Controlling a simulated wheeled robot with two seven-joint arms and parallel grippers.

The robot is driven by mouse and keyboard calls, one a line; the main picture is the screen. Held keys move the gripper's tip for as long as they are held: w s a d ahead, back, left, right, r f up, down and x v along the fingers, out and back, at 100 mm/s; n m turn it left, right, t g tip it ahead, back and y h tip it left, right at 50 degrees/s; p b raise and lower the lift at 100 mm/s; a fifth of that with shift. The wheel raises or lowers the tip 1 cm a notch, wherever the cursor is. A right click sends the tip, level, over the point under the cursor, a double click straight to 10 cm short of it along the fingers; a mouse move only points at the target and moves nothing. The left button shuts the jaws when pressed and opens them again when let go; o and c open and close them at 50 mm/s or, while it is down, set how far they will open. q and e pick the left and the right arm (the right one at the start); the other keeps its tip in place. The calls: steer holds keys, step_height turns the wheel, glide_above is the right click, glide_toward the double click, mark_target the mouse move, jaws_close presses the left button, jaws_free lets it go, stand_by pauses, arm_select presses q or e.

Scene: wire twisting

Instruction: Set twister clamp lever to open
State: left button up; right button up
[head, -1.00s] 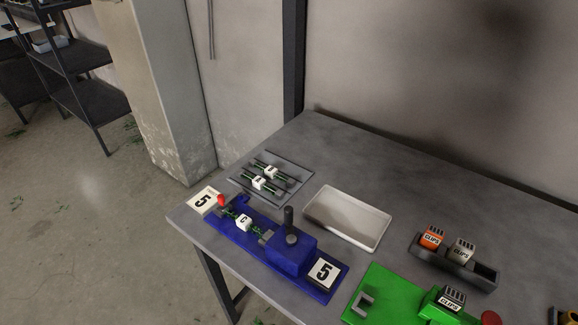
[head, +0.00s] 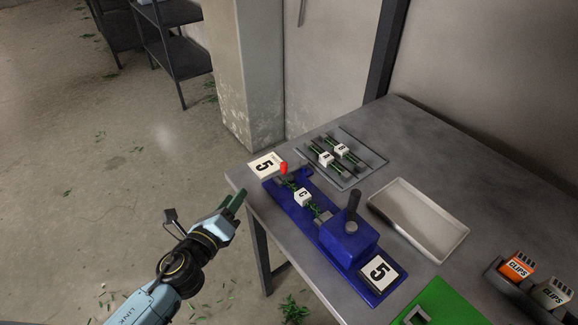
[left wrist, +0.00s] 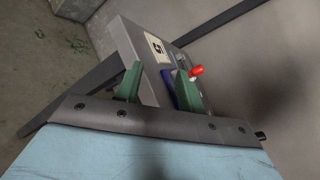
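The blue twister (head: 300,212) lies along the table's left edge. Its clamp lever has a red knob (head: 284,168) at the far end; the knob also shows in the left wrist view (left wrist: 197,70). A white block marked C (head: 303,197) with green wires sits on the twister, before its blue housing with a dark crank handle (head: 353,205). My left gripper (head: 240,197) is left of the twister, off the table edge, apart from the lever. In the left wrist view its green fingers (left wrist: 160,86) stand apart with nothing gripped. My right gripper is not in view.
A grey rack (head: 359,161) with two labelled wire blocks stands behind. A white tray (head: 418,218), a green station (head: 440,304) and clips boxes (head: 520,264) are to the right.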

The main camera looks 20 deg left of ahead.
mark_target(281, 168)
arm_select(q)
steer(key=d+r+m+h, duration=0.4)
steer(key=d+m+h, duration=0.15)
steer(key=m, duration=0.65)
steer(key=x, duration=0.8)
steer(key=f+p+x, duration=0.1)
steer(key=x, duration=0.3)
steer(key=shift+w+a, duration=0.2)
steer(key=shift+a, duration=0.1)
steer(key=shift+w+d, duration=0.25)
steer(key=shift+w, duration=0.45)
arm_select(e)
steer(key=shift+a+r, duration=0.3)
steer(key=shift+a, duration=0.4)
arm_select(q)
steer(key=shift+c, duration=0.3)
jaws_close()
